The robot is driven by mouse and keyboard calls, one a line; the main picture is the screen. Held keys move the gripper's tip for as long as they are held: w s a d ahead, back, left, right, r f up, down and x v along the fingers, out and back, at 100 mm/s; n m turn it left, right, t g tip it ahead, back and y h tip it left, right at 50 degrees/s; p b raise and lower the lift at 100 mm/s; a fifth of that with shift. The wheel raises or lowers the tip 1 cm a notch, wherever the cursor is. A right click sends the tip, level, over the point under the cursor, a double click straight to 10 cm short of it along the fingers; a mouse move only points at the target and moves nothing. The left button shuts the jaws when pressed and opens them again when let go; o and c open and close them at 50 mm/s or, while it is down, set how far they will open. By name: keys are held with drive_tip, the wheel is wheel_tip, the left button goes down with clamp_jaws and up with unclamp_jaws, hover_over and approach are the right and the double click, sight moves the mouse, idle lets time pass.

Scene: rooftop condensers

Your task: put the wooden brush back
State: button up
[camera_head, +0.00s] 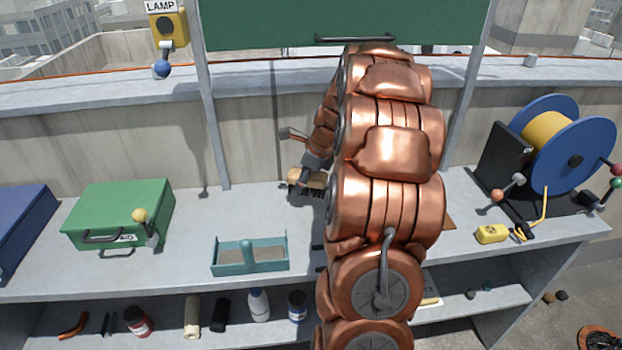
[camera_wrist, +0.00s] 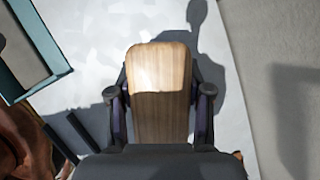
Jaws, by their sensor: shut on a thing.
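The wooden brush (camera_head: 307,180) is in my gripper, a little above the grey bench top near the back wall. In the wrist view the brush's wooden back (camera_wrist: 160,92) shows between the two fingers, one on each side. My gripper (camera_wrist: 160,100) is shut on it. In the head view the dark bristles face down, and my gripper (camera_head: 306,176) is partly hidden by my copper arm. A teal open tray (camera_head: 250,268) stands on the bench to the left and nearer the front. Its teal frame also shows in the wrist view (camera_wrist: 40,50).
A green box (camera_head: 120,210) with a yellow-knobbed lever and a blue box (camera_head: 22,225) stand at the left. A blue cable reel (camera_head: 590,150) and a yellow block (camera_head: 491,234) are at the right. The lower shelf (camera_head: 170,330) holds bottles and rolls. Bench between tray and wall is clear.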

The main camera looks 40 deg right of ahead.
drive_tip(key=shift+w+d+f+p, duration=0.15)
drive_tip(key=shift+w+d, duration=0.25)
drive_tip(key=shift+d, duration=0.55)
drive_tip(key=shift+w+d+f+p, duration=0.15)
drive_tip(key=shift+w+d, duration=0.2)
drive_tip(key=shift+d, duration=0.65)
drive_tip(key=shift+w+d+p, duration=0.15)
drive_tip(key=shift+w+d, duration=0.25)
drive_tip(key=shift+d, duration=0.55)
drive_tip(key=shift+f+p, duration=0.3)
drive_tip(key=shift+f, duration=1.45)
drive_tip(key=shift+f, duration=0.1)
drive_tip(key=o, duration=1.3)
